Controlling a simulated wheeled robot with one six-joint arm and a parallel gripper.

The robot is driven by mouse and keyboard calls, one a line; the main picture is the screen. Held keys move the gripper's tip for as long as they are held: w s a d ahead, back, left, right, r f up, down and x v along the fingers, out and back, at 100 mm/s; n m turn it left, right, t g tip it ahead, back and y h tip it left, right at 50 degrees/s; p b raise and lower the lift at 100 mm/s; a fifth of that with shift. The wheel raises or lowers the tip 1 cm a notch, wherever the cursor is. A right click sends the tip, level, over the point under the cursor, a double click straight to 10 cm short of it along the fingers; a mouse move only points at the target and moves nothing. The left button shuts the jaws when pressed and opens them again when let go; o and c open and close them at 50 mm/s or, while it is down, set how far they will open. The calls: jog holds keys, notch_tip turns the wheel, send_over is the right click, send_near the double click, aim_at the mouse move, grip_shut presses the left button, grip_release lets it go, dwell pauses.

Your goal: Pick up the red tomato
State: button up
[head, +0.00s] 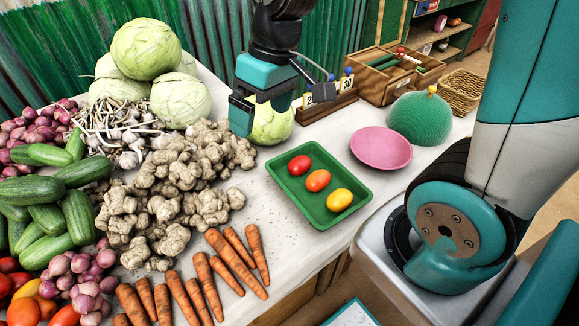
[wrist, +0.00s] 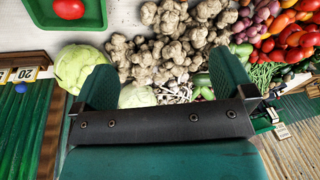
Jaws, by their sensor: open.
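The red tomato (head: 300,165) lies at the far end of a green tray (head: 327,221), in a row with an orange tomato (head: 318,180) and a yellow one (head: 339,199). In the wrist view the red tomato (wrist: 69,8) shows at the top left in the tray (wrist: 82,22), outside the span of the fingers. My gripper (head: 262,108) is open and empty. It hangs behind and left of the tray, in front of a cabbage (head: 272,125) that it partly hides.
Ginger (head: 170,190), garlic, cabbages (head: 180,98), cucumbers and carrots (head: 235,262) crowd the table's left side. A pink plate (head: 381,148), a green dome (head: 420,118) and a wooden box (head: 385,85) stand right and behind. Bare table surrounds the tray.

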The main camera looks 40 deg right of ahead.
jog(key=w+d+f+m+h, duration=0.1)
jog(key=w+d+f+m, duration=0.1)
jog(key=w+d+f, duration=0.55)
jog(key=m+h+b, duration=0.1)
jog(key=h, duration=0.1)
send_near(300, 160)
jog(key=shift+g, duration=0.3)
jog(key=f, duration=0.5)
jog(key=shift+w+d+f+p, duration=0.1)
jog(key=shift+w+f+p, duration=0.15)
jog(key=shift+p, duration=0.1)
jog(key=shift+w+d+f+p, duration=0.1)
jog(key=shift+f+p, duration=0.4)
jog(key=shift+f, duration=2.6)
jog(key=c, duration=0.9)
